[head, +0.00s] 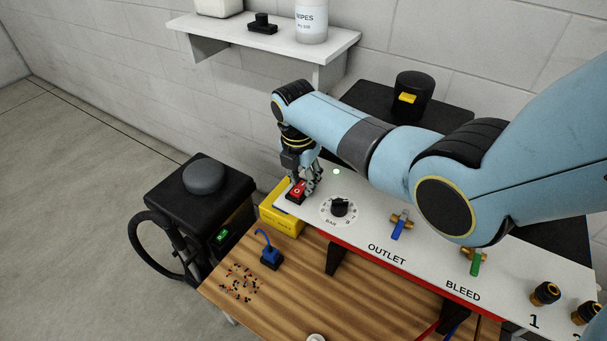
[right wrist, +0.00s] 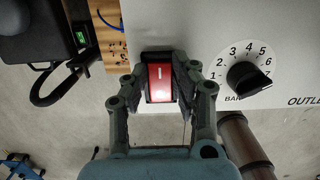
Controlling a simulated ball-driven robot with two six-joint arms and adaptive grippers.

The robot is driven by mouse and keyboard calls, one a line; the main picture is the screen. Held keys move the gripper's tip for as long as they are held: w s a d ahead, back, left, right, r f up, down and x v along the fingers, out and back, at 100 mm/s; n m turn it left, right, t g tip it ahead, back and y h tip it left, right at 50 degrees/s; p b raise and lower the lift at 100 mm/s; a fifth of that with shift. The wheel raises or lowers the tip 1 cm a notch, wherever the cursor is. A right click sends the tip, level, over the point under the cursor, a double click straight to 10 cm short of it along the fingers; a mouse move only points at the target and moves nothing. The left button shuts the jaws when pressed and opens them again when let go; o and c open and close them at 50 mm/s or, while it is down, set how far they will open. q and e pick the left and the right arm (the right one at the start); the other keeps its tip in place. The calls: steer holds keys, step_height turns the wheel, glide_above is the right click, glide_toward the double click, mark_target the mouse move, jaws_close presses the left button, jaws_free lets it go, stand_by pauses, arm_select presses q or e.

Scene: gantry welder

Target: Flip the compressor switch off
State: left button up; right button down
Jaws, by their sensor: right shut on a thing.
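The compressor switch is a red rocker (head: 296,190) in a black housing at the left end of the white panel (head: 364,226). In the right wrist view the red rocker (right wrist: 160,84) shows a white line mark near its far end. My right gripper (head: 305,180) reaches down to it, and in the right wrist view its fingers (right wrist: 160,68) are closed on both sides of the switch. The fingers partly hide the switch in the head view. A small green light (head: 336,171) glows on the panel. My left gripper is in neither view.
A black pressure dial (head: 340,207) sits close beside the switch. A blue outlet handle (head: 401,229) and green bleed handle (head: 475,264) stick up farther right. A yellow box (head: 283,217) stands by the panel's left end, above the wooden bench (head: 300,266).

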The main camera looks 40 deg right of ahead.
steer(key=shift+s+a+r+t+h+p, duration=0.1)
steer(key=shift+a+r+t+h+p, duration=0.15)
steer(key=shift+h+p, duration=0.5)
steer(key=shift+f+t+h, duration=0.1)
steer(key=shift+t+h, duration=0.15)
steer(key=shift+h, duration=0.3)
steer(key=c, duration=1.1)
jaws_free()
steer(key=v, duration=1.2)
